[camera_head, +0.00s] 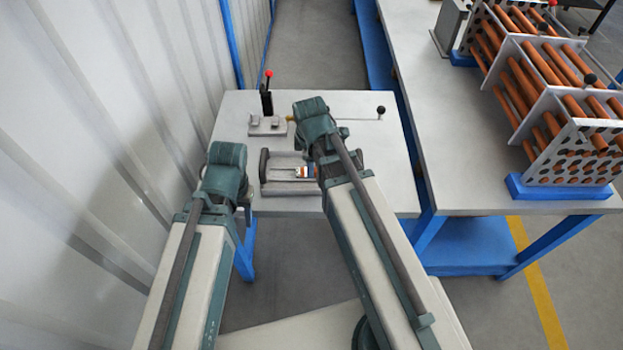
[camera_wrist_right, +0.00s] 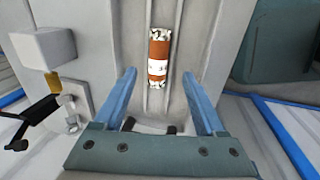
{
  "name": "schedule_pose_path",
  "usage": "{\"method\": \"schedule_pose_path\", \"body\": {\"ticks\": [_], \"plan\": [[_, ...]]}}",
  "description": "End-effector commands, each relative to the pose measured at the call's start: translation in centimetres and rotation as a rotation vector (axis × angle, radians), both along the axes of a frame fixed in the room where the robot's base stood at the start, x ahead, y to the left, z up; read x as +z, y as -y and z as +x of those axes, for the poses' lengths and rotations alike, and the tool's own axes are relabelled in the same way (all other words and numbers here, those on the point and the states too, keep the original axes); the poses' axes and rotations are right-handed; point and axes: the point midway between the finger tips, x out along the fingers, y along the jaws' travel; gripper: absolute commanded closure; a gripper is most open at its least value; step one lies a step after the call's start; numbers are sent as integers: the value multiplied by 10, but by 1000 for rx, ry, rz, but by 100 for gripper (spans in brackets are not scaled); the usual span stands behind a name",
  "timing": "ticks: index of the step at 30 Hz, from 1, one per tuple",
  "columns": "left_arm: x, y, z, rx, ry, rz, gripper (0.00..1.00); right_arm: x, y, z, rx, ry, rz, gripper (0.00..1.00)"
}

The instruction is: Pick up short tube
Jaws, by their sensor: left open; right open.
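The short tube (camera_wrist_right: 158,57) is copper-orange with a white band and pale speckled ends. In the right wrist view it lies along a groove in a grey fixture (camera_wrist_right: 178,30). In the head view a small part of the tube (camera_head: 303,172) shows on the fixture (camera_head: 285,188), beside my right arm. My right gripper (camera_wrist_right: 159,74) is open, its two blue fingers on either side of the tube's line, with the tube ahead of the tips; contact cannot be told. My left gripper (camera_head: 244,207) is open and empty at the table's front left, partly hidden by its wrist.
On the small table (camera_head: 230,120), a clamp with a red-tipped lever (camera_head: 267,95) stands behind the fixture. A thin rod with a black knob (camera_head: 380,111) reaches right. A rack of copper tubes (camera_head: 560,130) stands on the right bench (camera_head: 455,185). A corrugated wall is at left.

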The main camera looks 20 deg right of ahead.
Motion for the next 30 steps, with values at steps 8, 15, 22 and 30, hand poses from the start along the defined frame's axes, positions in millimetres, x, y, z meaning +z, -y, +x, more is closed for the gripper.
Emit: {"method": "schedule_pose_path", "body": {"ticks": [8, 15, 22, 30], "plan": [[-9, 0, 0, 0, 0, 0, 50, -9, 1, 2, 0, 0, 0, 27], [-26, 0, 0, 0, 0, 0, 50, -26, 2, 6, -1, 0, 0, 27], [-54, 0, 0, 0, 0, 0, 50, -54, 5, 13, -1, 0, 0, 27], [-59, 0, 0, -1, 0, 0, 50, -59, 5, 14, -1, 1, 0, 27]]}}
